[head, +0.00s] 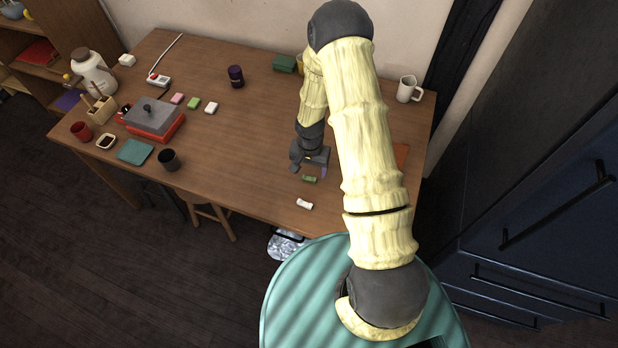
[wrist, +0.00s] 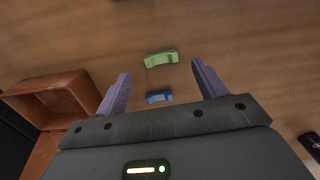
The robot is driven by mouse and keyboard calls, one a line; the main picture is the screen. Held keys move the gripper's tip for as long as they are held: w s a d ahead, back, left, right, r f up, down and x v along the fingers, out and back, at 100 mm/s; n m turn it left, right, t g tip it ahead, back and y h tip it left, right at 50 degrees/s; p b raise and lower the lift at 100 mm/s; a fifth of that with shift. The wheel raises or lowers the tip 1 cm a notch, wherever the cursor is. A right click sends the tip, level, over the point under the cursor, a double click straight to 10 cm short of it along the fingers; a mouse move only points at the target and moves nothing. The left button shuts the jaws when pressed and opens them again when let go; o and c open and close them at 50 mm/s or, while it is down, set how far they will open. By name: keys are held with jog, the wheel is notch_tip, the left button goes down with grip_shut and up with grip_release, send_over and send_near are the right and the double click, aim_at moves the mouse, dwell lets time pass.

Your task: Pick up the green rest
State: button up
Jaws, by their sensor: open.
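The green rest (head: 310,179) is a small bar lying on the wooden table. In the wrist view the green rest (wrist: 161,58) lies just beyond the fingertips, roughly centred between them. My gripper (head: 308,169) is open and empty above the table, close to the green rest on its far side in the head view. Both purple-grey fingers of my gripper (wrist: 159,71) show in the wrist view. A similar blue rest (wrist: 159,97) lies between the fingers, nearer the palm. The blue rest is hidden by my gripper in the head view.
A white rest (head: 304,204) lies near the table's front edge. A brown open box (wrist: 62,98) stands beside my gripper, mostly hidden by my arm in the head view. A white mug (head: 408,89) stands at back right. The table (head: 245,150) is clear left of my gripper.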

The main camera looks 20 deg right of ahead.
aim_at(309, 178)
jog(key=shift+a+f+p, duration=0.15)
jog(key=shift+f+p, duration=0.2)
jog(key=shift+f, duration=1.6)
jog(key=c, duration=1.1)
